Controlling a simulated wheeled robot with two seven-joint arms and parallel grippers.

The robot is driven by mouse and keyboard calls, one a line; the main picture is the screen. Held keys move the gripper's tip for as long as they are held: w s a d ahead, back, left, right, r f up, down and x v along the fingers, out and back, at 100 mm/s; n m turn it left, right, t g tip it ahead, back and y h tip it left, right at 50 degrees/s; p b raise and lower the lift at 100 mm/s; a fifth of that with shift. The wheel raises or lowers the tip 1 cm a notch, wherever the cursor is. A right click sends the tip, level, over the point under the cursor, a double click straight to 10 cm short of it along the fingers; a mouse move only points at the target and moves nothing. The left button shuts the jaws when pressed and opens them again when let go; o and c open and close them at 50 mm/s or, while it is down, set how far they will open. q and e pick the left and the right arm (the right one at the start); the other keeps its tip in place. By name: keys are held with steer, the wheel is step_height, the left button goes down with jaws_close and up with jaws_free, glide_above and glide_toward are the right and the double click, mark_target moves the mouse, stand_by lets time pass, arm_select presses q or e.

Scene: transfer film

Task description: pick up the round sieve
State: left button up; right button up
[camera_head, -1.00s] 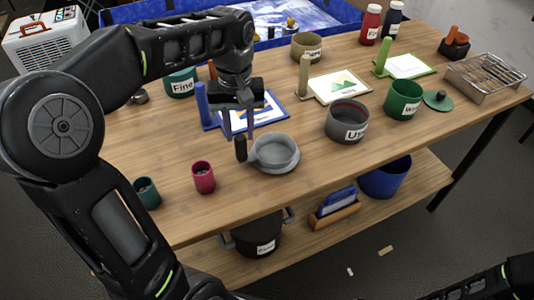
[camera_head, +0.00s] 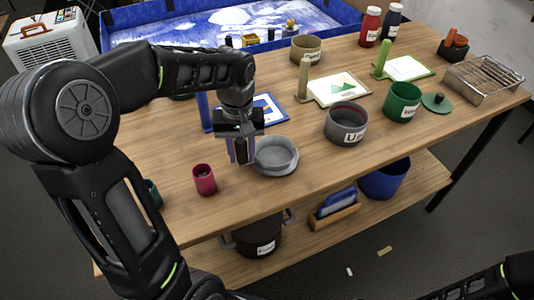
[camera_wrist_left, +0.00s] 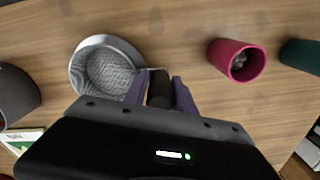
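The round sieve (camera_head: 276,155) is a shallow grey pan on the wooden table, left of the large grey pot. It also shows in the left wrist view (camera_wrist_left: 108,68), with mesh inside and a black handle (camera_wrist_left: 160,87). My left gripper (camera_head: 241,152) points down at the handle, left of the pan. In the left wrist view its two purple fingers (camera_wrist_left: 160,92) lie on either side of the handle, close against it, with no clear gap. The sieve rests flat on the table. My right gripper is out of view; only part of that arm shows at lower right.
A pink cup (camera_head: 204,179) stands just left of the gripper, and a green cup (camera_head: 153,194) is partly behind my arm. The grey pot (camera_head: 345,124) stands to the right. A blue-framed board (camera_head: 267,109) lies behind. The table front between cup and pot is clear.

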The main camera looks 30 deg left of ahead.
arm_select(q)
steer(key=shift+c, duration=0.4)
jaws_close()
stand_by(0.4)
